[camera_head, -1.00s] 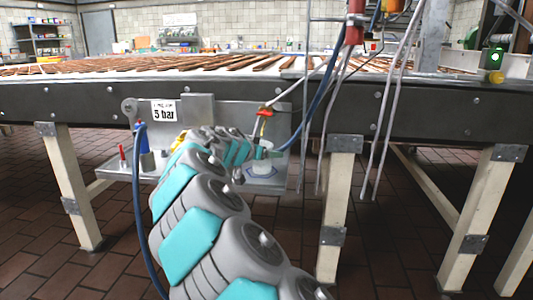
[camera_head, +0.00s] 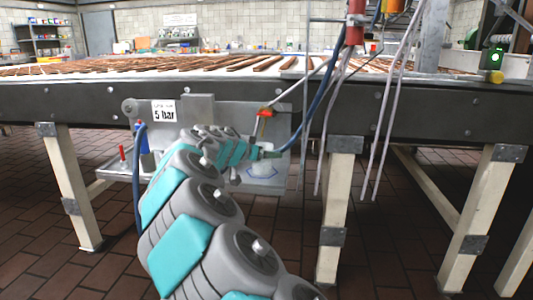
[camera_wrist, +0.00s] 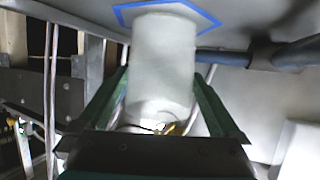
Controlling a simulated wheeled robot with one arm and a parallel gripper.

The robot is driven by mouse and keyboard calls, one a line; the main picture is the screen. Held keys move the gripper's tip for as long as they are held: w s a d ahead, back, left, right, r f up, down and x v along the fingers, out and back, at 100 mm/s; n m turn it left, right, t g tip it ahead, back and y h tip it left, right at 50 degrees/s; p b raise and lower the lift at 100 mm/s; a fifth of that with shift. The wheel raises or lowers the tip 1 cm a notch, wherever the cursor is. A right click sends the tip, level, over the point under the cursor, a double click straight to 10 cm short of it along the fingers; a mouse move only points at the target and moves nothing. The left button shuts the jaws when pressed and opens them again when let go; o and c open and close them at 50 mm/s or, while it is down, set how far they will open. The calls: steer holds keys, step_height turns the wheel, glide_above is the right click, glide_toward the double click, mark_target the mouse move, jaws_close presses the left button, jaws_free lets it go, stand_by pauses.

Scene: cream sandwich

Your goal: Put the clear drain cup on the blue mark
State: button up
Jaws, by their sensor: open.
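The cup (camera_wrist: 163,65), whitish and cloudy, stands between the fingers of my gripper (camera_wrist: 160,76) in the wrist view. My gripper is open, with a green finger on each side of the cup. The cup's far end overlaps the blue mark (camera_wrist: 124,15), an outline showing on both sides of it. I cannot tell whether the cup touches the marked surface. In the head view the blue mark (camera_head: 262,172) shows on the grey plate, just below my gripper (camera_head: 270,153). I cannot make out the cup clearly there.
An orange valve handle (camera_head: 265,112) is above my gripper. A blue hose (camera_head: 318,100) runs close to its right. A blue fitting (camera_head: 143,138) and a red lever (camera_head: 122,153) are to the left. The conveyor's side (camera_head: 400,108) is above, with pale legs (camera_head: 335,215) below.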

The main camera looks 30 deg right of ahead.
steer(key=v, duration=1)
steer(key=shift+s, duration=0.1)
steer(key=shift+c, duration=0.4)
stand_by(1.5)
